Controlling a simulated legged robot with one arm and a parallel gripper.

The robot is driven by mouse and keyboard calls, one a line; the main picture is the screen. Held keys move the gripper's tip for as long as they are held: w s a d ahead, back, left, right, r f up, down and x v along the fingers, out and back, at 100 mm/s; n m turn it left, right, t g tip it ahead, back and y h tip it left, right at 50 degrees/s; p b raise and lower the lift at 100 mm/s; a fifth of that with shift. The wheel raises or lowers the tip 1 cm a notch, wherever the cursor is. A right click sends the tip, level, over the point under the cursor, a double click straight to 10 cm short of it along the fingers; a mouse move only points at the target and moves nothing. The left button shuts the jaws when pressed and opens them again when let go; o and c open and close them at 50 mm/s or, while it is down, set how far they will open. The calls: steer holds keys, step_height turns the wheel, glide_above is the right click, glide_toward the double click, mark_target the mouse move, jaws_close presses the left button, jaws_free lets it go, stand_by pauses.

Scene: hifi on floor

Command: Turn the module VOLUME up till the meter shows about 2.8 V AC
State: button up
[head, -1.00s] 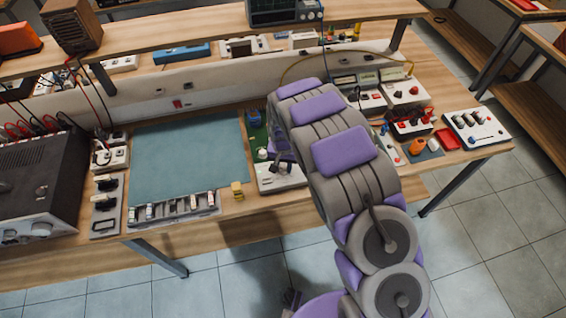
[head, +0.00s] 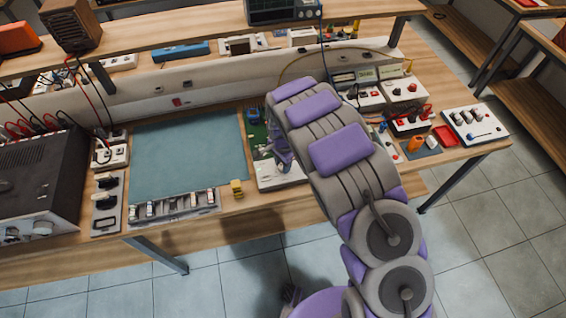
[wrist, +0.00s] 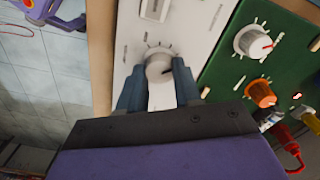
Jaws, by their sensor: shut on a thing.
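In the wrist view my gripper (wrist: 157,76) is shut on a round grey knob (wrist: 159,65) with a white pointer mark. The knob sits on a white panel (wrist: 203,17), with tick marks around it; the lettering is too small to read. In the head view this white panel (head: 267,183) lies at the bench's front edge, and my arm hides the knob and most of the gripper. A green board (wrist: 226,67) adjoins the panel, with a white knob (wrist: 254,41) and an orange knob (wrist: 262,94). I cannot make out a meter reading.
A blue-green mat (head: 188,155) lies left of the board. A black unit (head: 40,185) stands at far left. Small modules (head: 405,90) crowd the bench to the right. A shelf (head: 180,38) runs behind.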

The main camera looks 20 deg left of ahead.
steer(key=shift+a, duration=0.15)
stand_by(0.4)
steer(key=o, duration=1)
steer(key=shift+a, duration=0.1)
steer(key=shift+o, duration=0.2)
steer(key=shift+r, duration=0.2)
step_height(320, 180, up, 17)
steer(key=p, duration=0.2)
